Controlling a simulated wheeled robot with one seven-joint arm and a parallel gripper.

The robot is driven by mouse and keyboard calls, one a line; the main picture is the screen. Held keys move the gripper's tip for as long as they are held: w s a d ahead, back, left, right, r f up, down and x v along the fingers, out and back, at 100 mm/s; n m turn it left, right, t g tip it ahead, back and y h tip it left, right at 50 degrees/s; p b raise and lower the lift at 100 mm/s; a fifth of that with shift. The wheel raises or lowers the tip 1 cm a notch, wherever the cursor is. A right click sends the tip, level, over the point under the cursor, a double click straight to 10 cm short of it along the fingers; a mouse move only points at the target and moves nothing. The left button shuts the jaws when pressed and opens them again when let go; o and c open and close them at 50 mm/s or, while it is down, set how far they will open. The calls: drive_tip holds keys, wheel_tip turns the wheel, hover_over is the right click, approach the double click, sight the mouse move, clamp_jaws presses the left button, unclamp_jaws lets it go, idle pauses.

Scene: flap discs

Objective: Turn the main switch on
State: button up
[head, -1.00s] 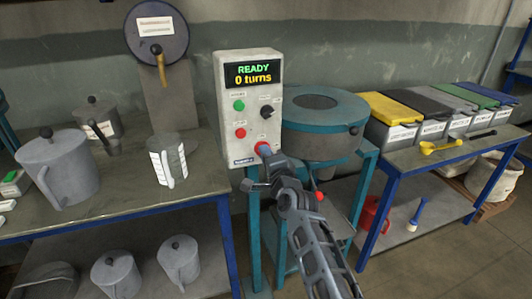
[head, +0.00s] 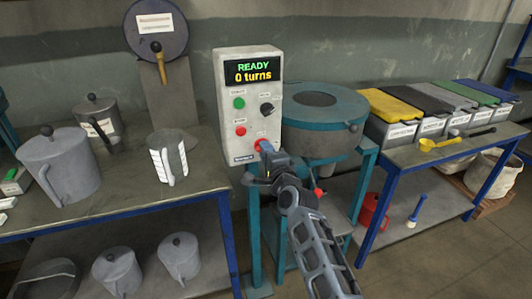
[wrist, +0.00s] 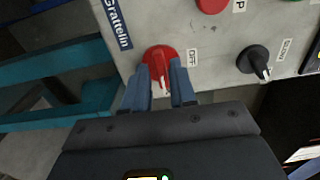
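The main switch is a red rotary knob with a pale-marked grip, low on the face of the grey control box (head: 240,98). In the wrist view the red knob (wrist: 158,58) sits between my two finger tips, with a small label to its right. My gripper (wrist: 161,84) is open, with one finger on each side of the knob's grip and gaps visible between. I cannot tell whether a finger touches it. In the head view my gripper (head: 265,156) hides most of the knob. The box display (head: 253,71) reads READY, 0 turns.
A black rotary knob (wrist: 253,60) and a red button (wrist: 211,3) are near on the same panel. A green button (head: 239,103) sits higher. A teal round machine (head: 322,110) stands right of the box. A jug (head: 168,157) stands to the left.

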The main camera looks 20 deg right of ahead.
drive_tip(key=shift+o, duration=1)
drive_tip(key=s+p, duration=0.3)
drive_tip(key=s, duration=0.4)
drive_tip(key=shift+s, duration=0.4)
drive_tip(key=s+d+f+n, duration=0.2)
drive_tip(key=s+n, duration=0.2)
drive_tip(key=s, duration=0.6)
drive_tip(key=s+d+f+n+g, duration=0.1)
drive_tip(key=s+d+f+n, duration=0.15)
drive_tip(key=s, duration=0.65)
drive_tip(key=s+d+f+n, duration=0.2)
drive_tip(key=s+n, duration=0.2)
drive_tip(key=s, duration=0.6)
drive_tip(key=s+a+r+n, duration=0.2)
drive_tip(key=s+r, duration=0.1)
drive_tip(key=s, duration=0.5)
drive_tip(key=s+a+r+n+g, duration=0.1)
drive_tip(key=s+a+r+n, duration=0.1)
drive_tip(key=s, duration=0.6)
drive_tip(key=s+a+r+n+g, duration=0.1)
drive_tip(key=s+a+r+n, duration=0.1)
drive_tip(key=s+r, duration=0.4)
drive_tip(key=s+n, duration=0.1)
drive_tip(key=s, duration=0.1)
drive_tip(key=shift+s+a+n, duration=0.2)
drive_tip(key=shift+s+n, duration=0.15)
drive_tip(key=shift+s, duration=0.05)
